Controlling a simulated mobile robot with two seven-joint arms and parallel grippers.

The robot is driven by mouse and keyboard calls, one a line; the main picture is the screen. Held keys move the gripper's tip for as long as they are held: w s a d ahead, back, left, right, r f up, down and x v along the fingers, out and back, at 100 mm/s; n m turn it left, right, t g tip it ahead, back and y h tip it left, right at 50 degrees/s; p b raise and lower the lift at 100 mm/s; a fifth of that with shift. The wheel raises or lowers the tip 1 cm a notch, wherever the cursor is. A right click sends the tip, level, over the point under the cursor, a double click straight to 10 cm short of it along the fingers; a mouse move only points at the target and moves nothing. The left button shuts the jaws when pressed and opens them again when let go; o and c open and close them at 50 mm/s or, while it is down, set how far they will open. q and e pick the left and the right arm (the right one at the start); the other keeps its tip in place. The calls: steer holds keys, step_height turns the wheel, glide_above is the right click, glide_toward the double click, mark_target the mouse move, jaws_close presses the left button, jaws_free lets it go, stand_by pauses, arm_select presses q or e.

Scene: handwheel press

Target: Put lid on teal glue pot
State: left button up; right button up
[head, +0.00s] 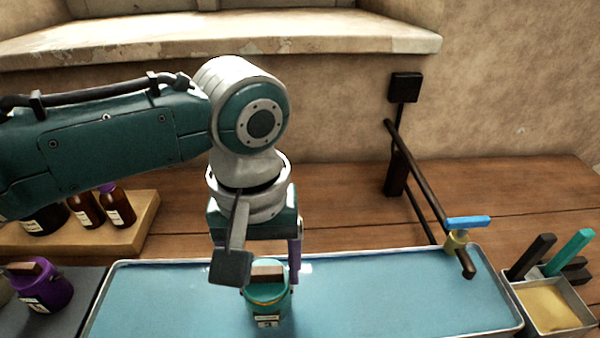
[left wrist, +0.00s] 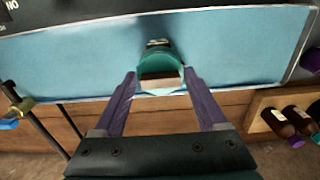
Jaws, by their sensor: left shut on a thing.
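The teal glue pot (head: 267,312) stands upright on the blue tray (head: 400,300) in the head view, with a pale label on its front. It also shows in the left wrist view (left wrist: 158,62). A teal lid with a wooden grip (head: 267,271) is at the pot's mouth. An orange line shows at the rim, and I cannot tell whether the lid sits fully down. My left gripper (head: 268,277) points down over the pot, its purple fingers either side of the lid. In the left wrist view the gripper (left wrist: 160,80) is shut on the lid. My right gripper is out of view.
A purple pot (head: 40,290) stands on a grey mat at left, near bottles on a wooden block (head: 145,210). At right are a dark rod with a blue-handled tap (head: 467,223) and a small box (head: 550,305) with handles. The tray's right half is clear.

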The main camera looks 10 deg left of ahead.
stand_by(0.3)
arm_select(q)
steer(key=o, duration=1.3)
steer(key=shift+c, duration=0.2)
step_height(320, 180, up, 7)
steer(key=p, duration=0.8)
steer(key=shift+c, duration=0.2)
